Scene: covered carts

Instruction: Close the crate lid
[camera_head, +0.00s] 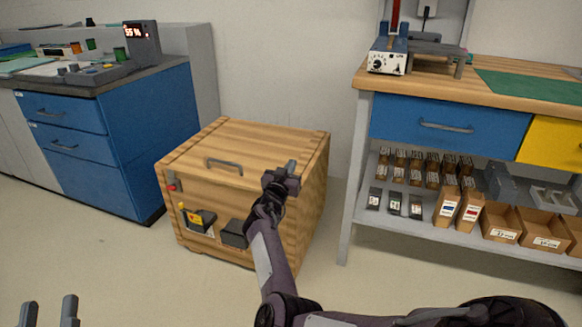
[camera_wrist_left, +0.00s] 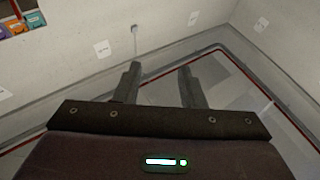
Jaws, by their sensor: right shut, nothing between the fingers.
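A wooden crate (camera_head: 305,220) stands on the floor against the wall in the head view. Its lid (camera_head: 255,140) lies flat across the top, with a grey handle (camera_head: 224,165) near the front edge. I see no clear gap under the lid. My right gripper (camera_head: 290,168) is shut and empty, in front of the lid's front right part; I cannot tell whether it touches. The right arm hides part of the crate's front. My left gripper (camera_head: 50,308) is at the lower left, away from the crate; in the left wrist view its fingers (camera_wrist_left: 158,85) are apart and empty.
A blue cabinet (camera_head: 155,115) with devices on top stands left of the crate. A workbench (camera_head: 349,190) with drawers and a shelf of boxes (camera_head: 460,205) stands to its right. The floor (camera_head: 130,270) in front of the crate is free.

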